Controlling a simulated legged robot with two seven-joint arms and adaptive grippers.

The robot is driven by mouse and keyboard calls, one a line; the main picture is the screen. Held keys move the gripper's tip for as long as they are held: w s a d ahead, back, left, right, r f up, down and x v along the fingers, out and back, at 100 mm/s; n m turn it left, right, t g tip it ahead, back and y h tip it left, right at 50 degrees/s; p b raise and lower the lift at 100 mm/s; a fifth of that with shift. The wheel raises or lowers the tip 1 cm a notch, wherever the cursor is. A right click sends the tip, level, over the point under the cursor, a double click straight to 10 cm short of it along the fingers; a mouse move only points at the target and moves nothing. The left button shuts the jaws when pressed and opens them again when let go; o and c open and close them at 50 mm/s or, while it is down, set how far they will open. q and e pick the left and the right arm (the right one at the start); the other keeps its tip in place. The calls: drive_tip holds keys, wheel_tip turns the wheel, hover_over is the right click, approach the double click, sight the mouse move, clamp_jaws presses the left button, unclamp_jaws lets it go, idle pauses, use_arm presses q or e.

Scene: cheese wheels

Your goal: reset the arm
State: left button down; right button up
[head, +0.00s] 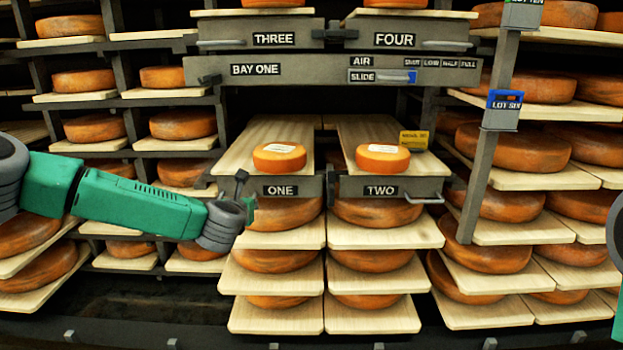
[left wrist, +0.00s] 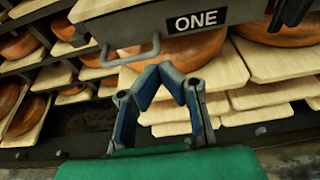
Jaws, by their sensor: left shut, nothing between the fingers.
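My left arm reaches in from the left in the head view, and my left gripper (head: 243,186) is beside the left end of the drawer front labelled ONE (head: 281,190). In the left wrist view the gripper (left wrist: 168,70) is shut and empty, its fingertips together below the drawer handle (left wrist: 128,53). They look apart from the handle. The drawer board ONE (head: 250,140) carries a small orange cheese wheel (head: 279,157) with a pale top label. My right arm shows only as a sliver at the right edge, and its gripper is out of view.
Above is the BAY ONE beam (head: 310,69) with a slide switch (head: 382,76). Racks of large wheels on boards crowd both sides and below.

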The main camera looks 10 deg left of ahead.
use_arm(q)
drive_tip(key=s+d+f+m+g+h+p, duration=0.2)
drive_tip(key=s+d+f+m+h+p, duration=0.15)
drive_tip(key=s+d+f+m, duration=0.55)
drive_tip(key=s+d+f+m+g+h+p, duration=0.1)
drive_tip(key=s+d+f+m+g, duration=0.2)
drive_tip(key=s+m, duration=0.45)
drive_tip(key=s+d+f+m+g+h+p, duration=0.1)
drive_tip(key=s+d+f+m+p, duration=0.2)
drive_tip(key=s+m, duration=0.4)
drive_tip(key=s+a+m+g+p, duration=0.1)
drive_tip(key=s+a+m+g, duration=0.1)
drive_tip(key=s+m, duration=0.3)
drive_tip(key=s+a+f+m+g+y+p, duration=0.1)
drive_tip(key=s+a+m+g, duration=0.2)
drive_tip(key=s, duration=0.9)
drive_tip(key=s+a+m+g+y+p, duration=0.1)
drive_tip(key=s+a+m+g, duration=0.1)
drive_tip(key=s+a+m, duration=0.3)
drive_tip(key=s+m, duration=0.2)
drive_tip(key=s, duration=0.2)
drive_tip(key=shift+s+a+f+m, duration=0.25)
drive_tip(key=shift+s+f+m, duration=0.05)
drive_tip(key=shift+m, duration=0.05)
drive_tip(key=shift+w, duration=0.1)
